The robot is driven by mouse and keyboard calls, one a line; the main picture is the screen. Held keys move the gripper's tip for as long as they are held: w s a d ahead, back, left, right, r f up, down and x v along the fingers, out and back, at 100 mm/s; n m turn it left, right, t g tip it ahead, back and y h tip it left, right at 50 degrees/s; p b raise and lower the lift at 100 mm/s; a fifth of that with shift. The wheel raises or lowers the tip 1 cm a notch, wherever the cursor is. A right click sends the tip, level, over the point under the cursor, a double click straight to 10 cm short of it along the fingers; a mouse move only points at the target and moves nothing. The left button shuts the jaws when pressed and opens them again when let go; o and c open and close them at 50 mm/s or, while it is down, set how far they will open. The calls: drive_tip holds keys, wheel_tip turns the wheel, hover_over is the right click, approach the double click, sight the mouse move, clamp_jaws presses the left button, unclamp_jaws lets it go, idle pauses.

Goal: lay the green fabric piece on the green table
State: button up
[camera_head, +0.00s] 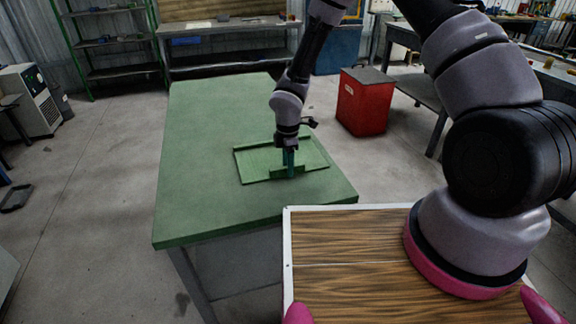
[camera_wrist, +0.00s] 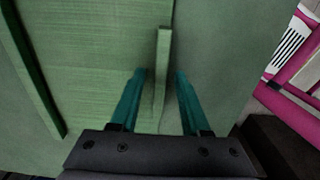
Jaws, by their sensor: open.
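The green fabric piece (camera_head: 257,160) lies flat on the green table (camera_head: 212,125), near its right front part. It has raised green strips along its far and near sides. In the wrist view the fabric piece (camera_wrist: 95,60) fills the left, and bare table (camera_wrist: 215,60) shows to its right. My gripper (camera_head: 288,168) is down at the near strip, with its teal fingers open. In the wrist view my gripper (camera_wrist: 161,75) has one finger on each side of the upright strip, with gaps visible. Whether the fingertips touch the table is hidden.
A red bin (camera_head: 364,100) stands on the floor right of the table. A green shelf rack (camera_head: 105,45) and a workbench (camera_head: 230,62) stand at the back. The table's left and far parts are clear.

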wheel_tip(320, 180, up, 12)
drive_tip(key=s+d+r+m+t, duration=0.1)
drive_tip(key=d+r+m, duration=0.55)
drive_tip(key=r, duration=0.45)
drive_tip(key=s+d+r+m+t, duration=0.1)
drive_tip(key=d+r+m+t, duration=0.1)
drive_tip(key=d+r+m, duration=0.5)
drive_tip(key=s+d+r+m+t, duration=0.1)
drive_tip(key=s+d+r+m, duration=0.2)
drive_tip(key=s+r+m, duration=0.1)
drive_tip(key=s+d+r+m+t+y, duration=0.1)
drive_tip(key=s+d+r+m, duration=0.2)
drive_tip(key=s+r, duration=0.4)
drive_tip(key=s+d+r+m+t+y, duration=0.1)
drive_tip(key=s+d+r+m+t, duration=0.1)
drive_tip(key=s+r+m, duration=0.3)
wheel_tip(320, 180, up, 2)
drive_tip(key=shift+s+d+r, duration=0.2)
drive_tip(key=shift+s+d, duration=0.1)
drive_tip(key=shift+d, duration=0.4)
